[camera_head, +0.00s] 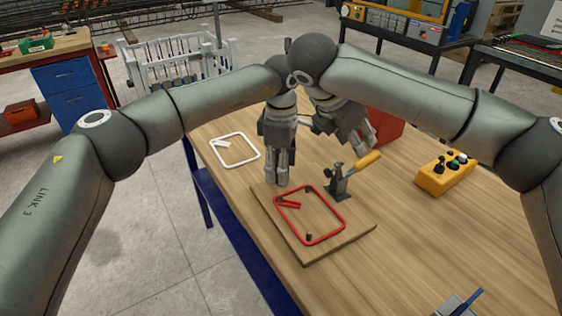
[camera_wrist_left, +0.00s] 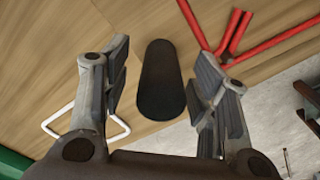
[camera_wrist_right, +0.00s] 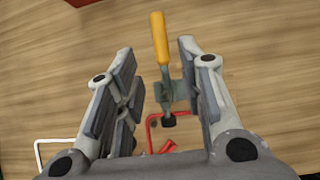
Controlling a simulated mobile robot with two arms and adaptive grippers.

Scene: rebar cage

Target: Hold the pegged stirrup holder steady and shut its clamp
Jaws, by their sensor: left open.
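The holder is a wooden board (camera_head: 274,230) on the bench, with a red stirrup (camera_head: 343,222) lying around small black pegs (camera_head: 309,237). A metal toggle clamp (camera_head: 338,184) with an orange-yellow handle (camera_head: 367,160) stands at its far right side. The handle slopes up and to the right. My left gripper (camera_head: 281,182) points down at the board's far left corner. In the left wrist view its fingers are apart, with a black rounded post (camera_wrist_left: 160,80) between them. My right gripper (camera_head: 362,142) is above and behind the clamp. In the right wrist view its fingers are apart, and the handle (camera_wrist_right: 160,38) shows between and beyond them, untouched.
A white stirrup (camera_head: 234,150) lies on the bench left of my left gripper. A red box (camera_head: 388,122) stands behind my right gripper. A yellow control box (camera_head: 446,172) with knobs is at the right. The bench between clamp and control box is clear.

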